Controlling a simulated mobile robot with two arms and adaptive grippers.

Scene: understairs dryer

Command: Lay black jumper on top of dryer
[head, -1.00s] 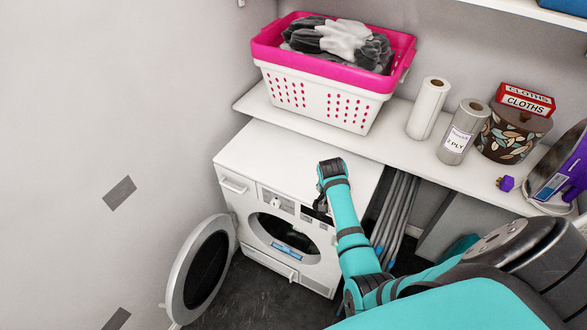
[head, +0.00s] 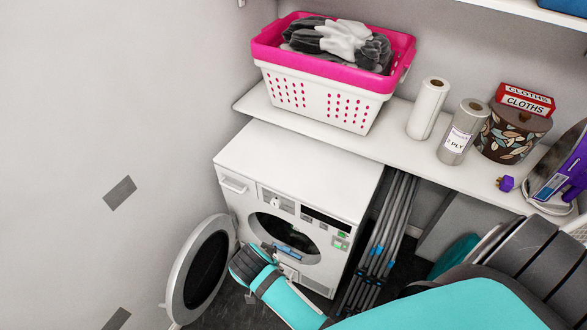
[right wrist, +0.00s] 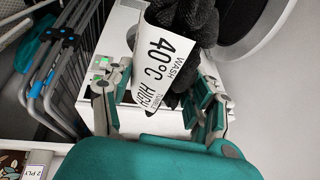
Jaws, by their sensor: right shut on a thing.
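The white dryer (head: 300,170) stands under the shelf with a bare top. Its round door (head: 202,270) is swung open to the left. The black jumper (right wrist: 190,25) is a dark knit in the right wrist view, with a white "WASH 40°C" label (right wrist: 165,50) hanging from it. My right gripper (right wrist: 158,85) is shut on the jumper, its fingers on either side of the cloth and label. In the head view my right arm reaches low in front of the dryer's opening, and I cannot make out the jumper there. My left gripper is not in view.
A pink and white laundry basket (head: 325,95) of clothes stands on the shelf (head: 400,155) behind the dryer top. Paper rolls (head: 429,108) and a cloths box (head: 525,100) stand to its right. A folded grey airer (head: 385,235) leans beside the dryer's right side.

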